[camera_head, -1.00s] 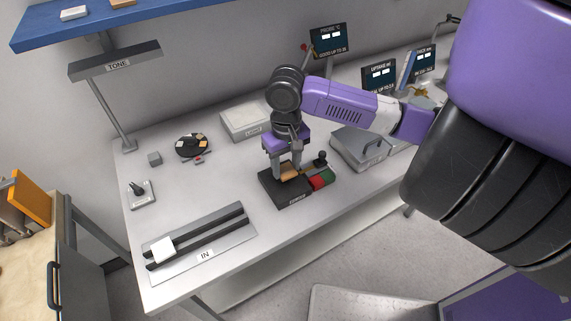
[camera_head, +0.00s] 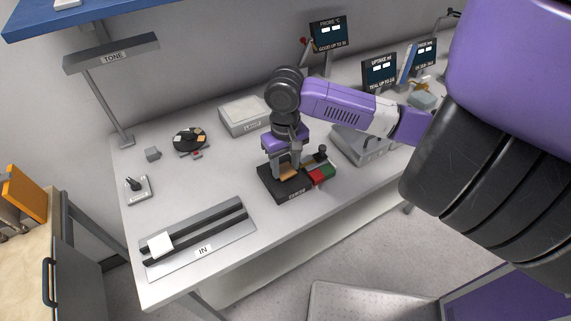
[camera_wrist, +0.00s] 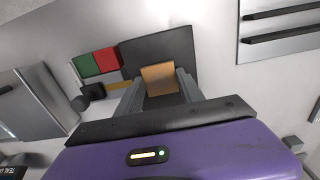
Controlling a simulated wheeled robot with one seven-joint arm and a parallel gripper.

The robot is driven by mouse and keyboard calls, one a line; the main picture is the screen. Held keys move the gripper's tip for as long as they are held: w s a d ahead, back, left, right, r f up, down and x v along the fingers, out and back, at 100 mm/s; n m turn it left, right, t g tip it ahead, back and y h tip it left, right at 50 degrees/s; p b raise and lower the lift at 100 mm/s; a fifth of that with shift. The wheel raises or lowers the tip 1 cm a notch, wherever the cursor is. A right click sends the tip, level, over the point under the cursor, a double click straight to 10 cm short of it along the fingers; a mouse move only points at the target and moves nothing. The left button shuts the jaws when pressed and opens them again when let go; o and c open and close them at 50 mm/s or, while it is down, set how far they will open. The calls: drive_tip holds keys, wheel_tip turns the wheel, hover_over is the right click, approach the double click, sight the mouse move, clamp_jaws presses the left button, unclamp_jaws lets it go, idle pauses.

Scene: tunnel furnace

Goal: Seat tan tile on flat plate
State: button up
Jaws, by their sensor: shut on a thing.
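The tan tile (camera_wrist: 159,79) is between the two fingers of my gripper (camera_wrist: 160,90) in the wrist view. The gripper is shut on it. In the head view my gripper (camera_head: 287,169) points down over a dark flat plate (camera_head: 270,188), with the tan tile (camera_head: 288,173) low between its fingertips. The plate also shows in the wrist view (camera_wrist: 160,46), and the tile overlaps its edge there. The fingers hide part of the plate, and I cannot tell whether the tile touches it.
A red block (camera_head: 316,177) and a green block (camera_head: 328,170) sit beside the plate, near a black knob (camera_head: 321,149). A grey lidded box (camera_head: 360,145) stands to the right. A slotted IN rack (camera_head: 200,240) lies at the front left. The table between is clear.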

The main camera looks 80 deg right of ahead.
drive_tip(key=shift+f+b, duration=0.3)
drive_tip(key=shift+f, duration=0.15)
idle(0.3)
drive_tip(key=o, duration=1.4)
drive_tip(key=shift+r, duration=0.15)
wheel_tip(320, 180, up, 8)
drive_tip(key=shift+f, duration=0.2)
